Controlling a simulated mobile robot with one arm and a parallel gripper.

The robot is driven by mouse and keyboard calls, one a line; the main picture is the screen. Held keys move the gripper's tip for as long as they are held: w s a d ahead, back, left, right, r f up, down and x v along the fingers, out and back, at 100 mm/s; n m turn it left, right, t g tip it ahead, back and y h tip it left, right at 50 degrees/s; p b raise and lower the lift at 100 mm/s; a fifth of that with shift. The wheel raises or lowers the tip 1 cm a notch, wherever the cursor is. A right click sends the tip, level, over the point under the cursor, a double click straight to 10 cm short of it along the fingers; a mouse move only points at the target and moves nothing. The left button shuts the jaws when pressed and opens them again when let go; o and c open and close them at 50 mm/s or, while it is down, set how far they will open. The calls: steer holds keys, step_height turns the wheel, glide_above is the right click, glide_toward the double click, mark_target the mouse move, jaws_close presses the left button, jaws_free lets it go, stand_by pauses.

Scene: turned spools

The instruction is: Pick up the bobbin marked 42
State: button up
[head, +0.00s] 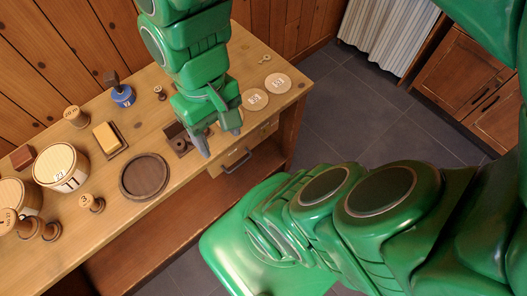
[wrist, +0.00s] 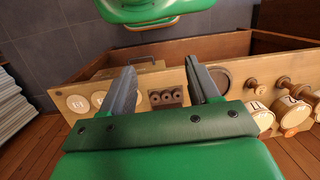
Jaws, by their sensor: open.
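Several wooden bobbins stand at the left of the bench: one by itself (head: 92,203), and a cluster at the far left with a taller one (head: 8,218) and a lower one (head: 49,232). Their tops carry small marks too small to read, so I cannot tell which is 42. Bobbins also show at the right of the wrist view (wrist: 253,84). My gripper (head: 220,137) is open and empty above the right part of the bench, well to the right of the bobbins. Its two fingers stand apart in the wrist view (wrist: 163,75).
A dark holed block (head: 178,140) lies by my gripper. Leftward are a round dark tray (head: 145,177), a yellow block (head: 106,138), a blue-based object (head: 122,97) and pale drums (head: 61,168). Two marked discs (head: 255,99) (head: 278,83) lie rightward. A drawer (head: 237,160) is below.

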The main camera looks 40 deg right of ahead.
mark_target(163, 94)
steer(key=w+a+f+m+t+y, duration=0.1)
steer(key=w+a+f+m+y, duration=0.2)
steer(key=w, duration=0.4)
steer(key=w+a+f+m+t+y, duration=0.1)
steer(key=w+a+f+m+y, duration=0.2)
steer(key=w, duration=0.4)
steer(key=w+a+f+m+y, duration=0.1)
steer(key=w+a+m+y, duration=0.3)
steer(key=w, duration=0.3)
steer(key=w+d+f+m+t, duration=0.3)
steer(key=w+d+f+m, duration=0.1)
steer(key=d+f+m, duration=0.1)
steer(key=w+d+f+m+t, duration=0.3)
steer(key=w+d+f+m, duration=0.2)
steer(key=d+f+m, duration=0.1)
steer(key=w+d+f+m+t, duration=0.3)
steer(key=w+d+f+m, duration=0.1)
steer(key=d+f+m, duration=0.2)
steer(key=shift+w+d+h, duration=0.3)
steer(key=shift+w, duration=0.1)
steer(key=shift+x, duration=3.85)
steer(key=shift+s+a, duration=0.1)
steer(key=shift+c, duration=0.4)
steer(key=c, duration=1)
